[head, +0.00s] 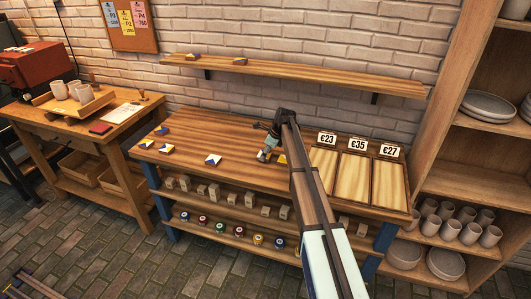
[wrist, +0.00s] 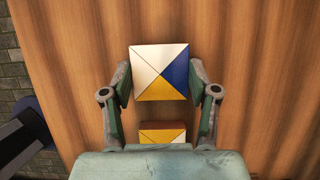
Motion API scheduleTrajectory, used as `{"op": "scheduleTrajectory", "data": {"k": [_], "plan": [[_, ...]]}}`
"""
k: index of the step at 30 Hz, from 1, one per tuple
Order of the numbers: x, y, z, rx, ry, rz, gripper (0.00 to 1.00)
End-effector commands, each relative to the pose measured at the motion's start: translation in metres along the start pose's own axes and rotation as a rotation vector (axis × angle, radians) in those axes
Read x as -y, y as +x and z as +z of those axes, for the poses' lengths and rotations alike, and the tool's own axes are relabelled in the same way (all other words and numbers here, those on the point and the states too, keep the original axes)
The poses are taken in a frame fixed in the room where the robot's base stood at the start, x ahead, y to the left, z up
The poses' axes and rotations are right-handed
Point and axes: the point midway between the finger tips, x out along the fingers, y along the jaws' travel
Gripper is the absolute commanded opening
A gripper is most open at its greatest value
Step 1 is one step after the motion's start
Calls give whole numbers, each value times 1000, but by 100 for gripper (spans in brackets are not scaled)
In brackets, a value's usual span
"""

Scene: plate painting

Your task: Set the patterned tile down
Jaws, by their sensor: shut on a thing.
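The patterned tile (wrist: 160,72), a square of white, blue and yellow triangles, sits between my gripper's fingers (wrist: 161,85) in the wrist view. The fingers are shut on its left and right sides. In the head view my gripper (head: 266,152) is low over the middle of the wooden worktable (head: 228,143). The held tile is mostly hidden there, and I cannot tell whether it touches the tabletop. A second tile (wrist: 163,132) of similar colours lies nearer my gripper's body in the wrist view, partly covered by it.
Several tiles lie on the table's left part, one (head: 212,160) nearest my gripper. Three wooden trays (head: 354,178) with price cards stand at the right. A wall shelf (head: 300,76) with two tiles hangs behind. Clear tabletop lies left of my gripper.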

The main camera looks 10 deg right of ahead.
Motion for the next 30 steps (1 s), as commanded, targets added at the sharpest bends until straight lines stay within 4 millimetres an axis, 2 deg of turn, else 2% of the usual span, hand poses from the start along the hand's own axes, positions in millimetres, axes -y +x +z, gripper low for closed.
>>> {"op": "scheduleTrajectory", "data": {"k": [10, 11, 12, 23, 26, 30], "plan": [[0, 2, -1, 0, -1, 0, 21], [0, 2, -1, 0, -1, 0, 70], [0, 2, -1, 0, -1, 0, 84], [0, 1, 0, 0, -1, -1, 85], [0, -4, 0, 1, 0, -2, 85], [0, -21, 0, 1, 0, -2, 85]]}}
